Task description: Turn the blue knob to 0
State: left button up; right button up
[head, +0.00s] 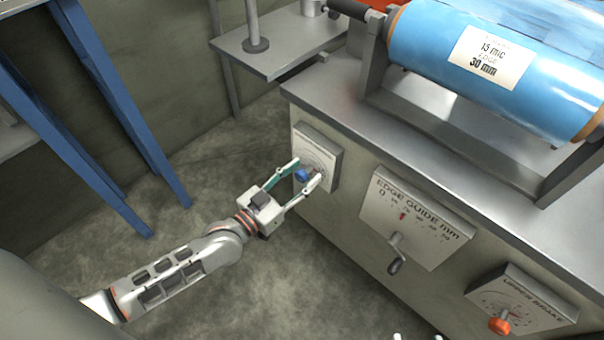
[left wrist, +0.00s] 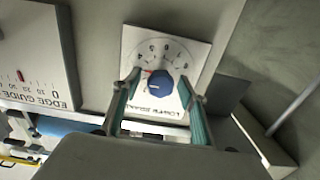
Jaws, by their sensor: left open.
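The blue knob (head: 302,175) sits on a white dial plate (head: 326,150) at the left end of the machine's front. In the left wrist view the knob (left wrist: 160,86) is at the middle of the dial, which appears upside down with a ring of numerals. A small red mark shows by the knob's upper left edge; I cannot tell the exact reading. My left gripper (head: 308,170) is open, its fingers on either side of the knob. In the left wrist view the fingertips (left wrist: 160,83) flank the knob, with gaps visible.
The edge guide plate (head: 416,222) with its crank handle is right of the dial. An upper brake plate (head: 521,298) with an orange knob is farther right. A blue film roll (head: 440,45) lies above. Blue legs (head: 120,95) stand at left. Small pale tips show at the bottom edge.

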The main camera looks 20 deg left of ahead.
pick_arm(q)
jog(key=c, duration=1.1)
